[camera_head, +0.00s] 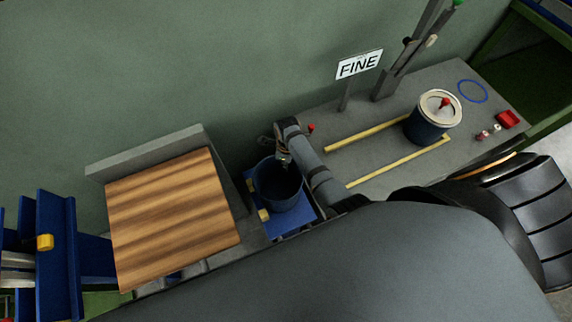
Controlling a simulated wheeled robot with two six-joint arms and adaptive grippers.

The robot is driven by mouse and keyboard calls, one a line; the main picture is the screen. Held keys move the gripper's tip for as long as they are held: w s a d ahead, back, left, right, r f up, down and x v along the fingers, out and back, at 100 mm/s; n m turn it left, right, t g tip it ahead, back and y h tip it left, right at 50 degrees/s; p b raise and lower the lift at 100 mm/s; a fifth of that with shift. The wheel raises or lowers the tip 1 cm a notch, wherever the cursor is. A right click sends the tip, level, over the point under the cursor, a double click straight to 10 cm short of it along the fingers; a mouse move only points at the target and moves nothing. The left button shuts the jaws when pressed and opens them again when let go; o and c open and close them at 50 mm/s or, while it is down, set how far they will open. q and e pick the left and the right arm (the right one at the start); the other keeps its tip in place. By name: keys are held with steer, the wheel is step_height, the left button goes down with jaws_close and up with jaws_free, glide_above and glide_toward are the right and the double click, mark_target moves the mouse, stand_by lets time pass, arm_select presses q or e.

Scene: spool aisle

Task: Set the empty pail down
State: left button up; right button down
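A dark blue open pail (279,193) is upright at the blue platform (292,222) in the middle of the head view. Its inside looks dark and I see nothing in it. I cannot tell whether its base touches the platform. My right gripper (283,158) points down at the pail's far rim, with the arm bent over from the right. The fingers are small and dark, so I cannot tell whether they grip the pail. My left gripper is not in view.
A lidded dark pail (427,130) stands between yellow rails (380,132) on the grey bench (385,160). A wooden board (170,215) lies left of the platform. A blue ring (473,91) and red block (508,119) are at right.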

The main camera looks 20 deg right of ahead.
steer(key=c, duration=1.5)
jaws_free()
steer(key=shift+f, duration=0.1)
steer(key=shift+r, duration=0.25)
steer(key=r, duration=0.4)
steer(key=r+p, duration=0.1)
steer(key=r, duration=0.6)
steer(key=shift+w+d+r, duration=0.2)
steer(key=shift+w+r, duration=0.1)
steer(key=shift+r, duration=0.1)
